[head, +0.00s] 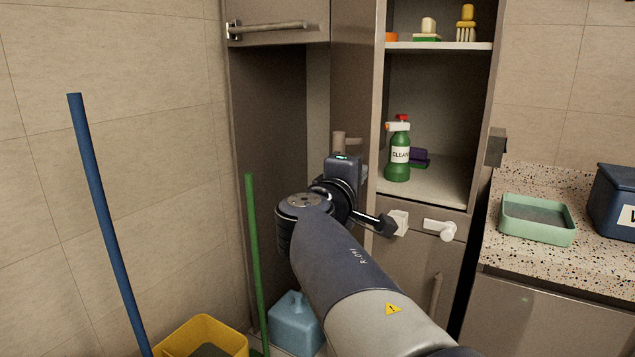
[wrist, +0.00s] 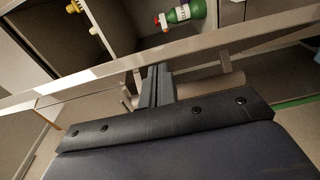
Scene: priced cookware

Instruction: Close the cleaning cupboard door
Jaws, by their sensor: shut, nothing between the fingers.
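The cleaning cupboard door (head: 353,70) stands open in the head view, swung out from the left side of the shelf compartment (head: 428,95) and seen nearly edge-on. Its bar handle (head: 345,139) is on the left face, partly hidden by my gripper (head: 344,170). My gripper is beside that face, just below the visible handle part. In the wrist view my gripper (wrist: 156,78) is shut and empty, its fingers at the door's pale edge (wrist: 85,80), with the handle (wrist: 226,74) close behind. I cannot tell whether the fingers touch the door.
A green cleaner bottle (head: 398,150) stands on the shelf. A blue pole (head: 105,210), a green pole (head: 256,260), a yellow bucket (head: 205,335) and a blue jug (head: 295,322) are at lower left. A speckled counter (head: 590,262) with a green tray (head: 537,220) is right.

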